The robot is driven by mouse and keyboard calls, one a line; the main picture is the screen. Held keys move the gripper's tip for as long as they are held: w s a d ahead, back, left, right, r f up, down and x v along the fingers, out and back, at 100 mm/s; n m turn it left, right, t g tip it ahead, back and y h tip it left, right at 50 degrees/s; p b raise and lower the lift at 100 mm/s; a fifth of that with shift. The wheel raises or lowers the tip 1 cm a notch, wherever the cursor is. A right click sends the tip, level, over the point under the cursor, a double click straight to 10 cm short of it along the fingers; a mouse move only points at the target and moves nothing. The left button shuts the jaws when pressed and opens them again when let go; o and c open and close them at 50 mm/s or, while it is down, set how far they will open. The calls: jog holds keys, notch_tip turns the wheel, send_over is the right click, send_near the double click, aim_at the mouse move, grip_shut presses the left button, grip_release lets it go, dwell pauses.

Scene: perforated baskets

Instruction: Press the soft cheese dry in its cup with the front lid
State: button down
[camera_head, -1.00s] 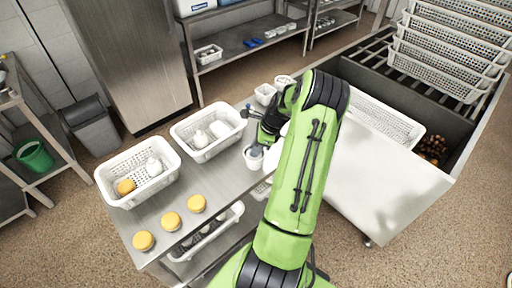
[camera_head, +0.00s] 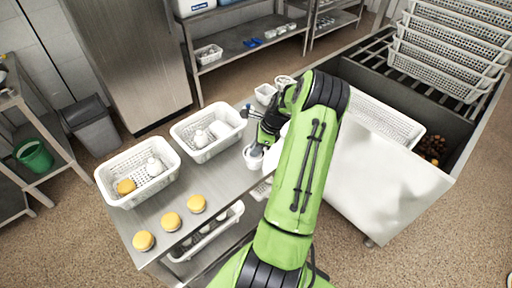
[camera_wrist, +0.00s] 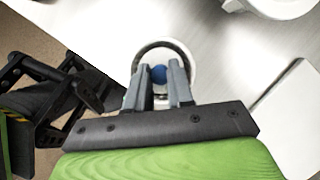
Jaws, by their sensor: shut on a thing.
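A white cup (camera_head: 252,161) stands on the steel table, under my gripper. In the wrist view the white cup (camera_wrist: 190,68) shows as a round rim with a dark ring inside it. A blue knob (camera_wrist: 158,73), which looks like the handle of a lid, sits between my fingers within the ring. My gripper (camera_wrist: 159,92) is shut on this knob, its fingers pointing down into the cup mouth. In the head view my gripper (camera_head: 257,148) is at the cup's top. The cheese is hidden, and how deep the lid sits cannot be told.
White perforated baskets (camera_head: 108,181) with white bottle-like items stand on the table's left; one also holds a yellow round. Several yellow rounds (camera_head: 171,221) lie along the front left. Small white cups (camera_head: 265,93) stand behind my gripper. A large sink unit (camera_head: 390,190) is at the right.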

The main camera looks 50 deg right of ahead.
jog(key=shift+r+p, duration=3.85)
jog(key=shift+r, duration=0.5)
jog(key=shift+f, duration=0.15)
